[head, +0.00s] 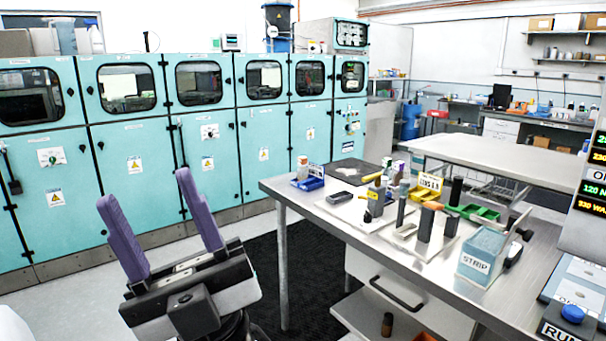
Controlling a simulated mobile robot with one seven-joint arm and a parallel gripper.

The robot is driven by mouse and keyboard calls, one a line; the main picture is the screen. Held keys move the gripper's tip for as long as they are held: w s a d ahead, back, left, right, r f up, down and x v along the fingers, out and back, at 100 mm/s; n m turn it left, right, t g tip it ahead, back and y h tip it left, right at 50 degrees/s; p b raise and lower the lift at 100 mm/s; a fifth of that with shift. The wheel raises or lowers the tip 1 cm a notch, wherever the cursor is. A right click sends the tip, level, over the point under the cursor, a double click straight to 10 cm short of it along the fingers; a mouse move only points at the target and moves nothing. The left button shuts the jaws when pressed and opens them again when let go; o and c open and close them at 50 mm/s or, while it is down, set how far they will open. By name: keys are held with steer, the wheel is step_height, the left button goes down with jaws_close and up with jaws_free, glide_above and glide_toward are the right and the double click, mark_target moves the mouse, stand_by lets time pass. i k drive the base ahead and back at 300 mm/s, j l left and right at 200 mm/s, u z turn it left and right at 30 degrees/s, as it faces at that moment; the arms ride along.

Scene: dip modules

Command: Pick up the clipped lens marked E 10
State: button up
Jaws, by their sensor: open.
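My gripper (147,190) is at the lower left with its two purple fingers pointing up and spread apart. Nothing is between them. It is in the air in front of the teal cabinets, left of the metal table (310,215) and clear of it. On the table, small items stand on white boards around a yellow sign (430,182) whose text seems to begin with LENS. Dark upright blocks (425,223) stand on the nearer board. I cannot make out a mark E 10 on any item, so I cannot tell which is the clipped lens.
A teal box labelled STRIP (481,262) stands near the table's front right, with green trays (474,212) behind it. A blue tray (307,183) is at the far left corner. A panel with a blue button (571,314) is at the lower right. A dark mat lies on the floor.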

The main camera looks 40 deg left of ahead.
mark_target(302, 172)
steer(key=i+j+u, duration=0.15)
steer(key=i+j, duration=0.3)
steer(key=j, duration=0.45)
steer(key=i+j+u, duration=0.15)
steer(key=i+j, duration=0.35)
steer(key=j, duration=0.4)
steer(key=i+j+u, duration=0.15)
steer(key=i+j, duration=0.4)
steer(key=j, duration=0.25)
steer(key=i+j+u, duration=0.2)
steer(key=i+j, duration=0.4)
steer(key=j, duration=0.15)
